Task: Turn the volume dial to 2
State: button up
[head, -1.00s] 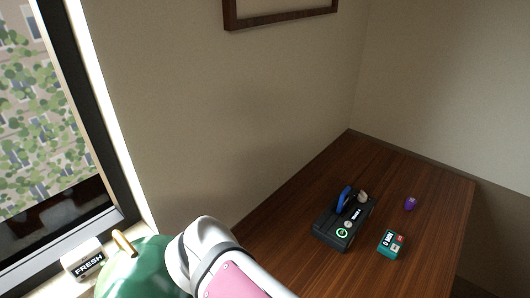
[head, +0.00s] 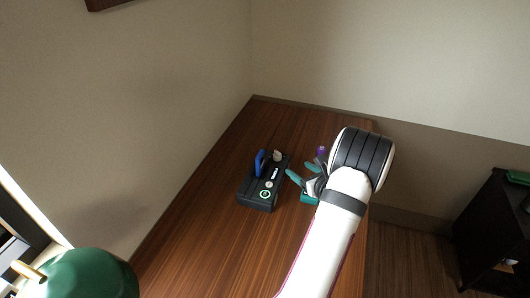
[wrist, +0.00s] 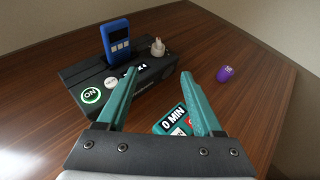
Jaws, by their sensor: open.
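A black box (head: 260,199) sits on the wooden table, with a green-lit ON button (wrist: 91,96), a pale round button (wrist: 111,83) and a white marking beside it. A pale knob-like piece (wrist: 157,47) stands on its far end; I cannot tell whether this is the volume dial, and I read no clear volume scale. A blue device (wrist: 117,40) stands upright in the box. My gripper (wrist: 160,75) is open and empty. In the wrist view its teal fingers reach toward the box's near side and cover part of it. In the head view my gripper (head: 298,175) is right of the box.
A teal timer (wrist: 174,121) reading "0 MIN" lies right of the box, partly behind my right finger. A small purple object (wrist: 225,74) lies farther right. Bare table (head: 215,235) is at the front left. A dark cabinet (head: 493,235) stands at far right.

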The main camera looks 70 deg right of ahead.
aim_at(279, 156)
jog(key=x, duration=1.5)
jog(key=shift+a, duration=0.2)
grip_shut()
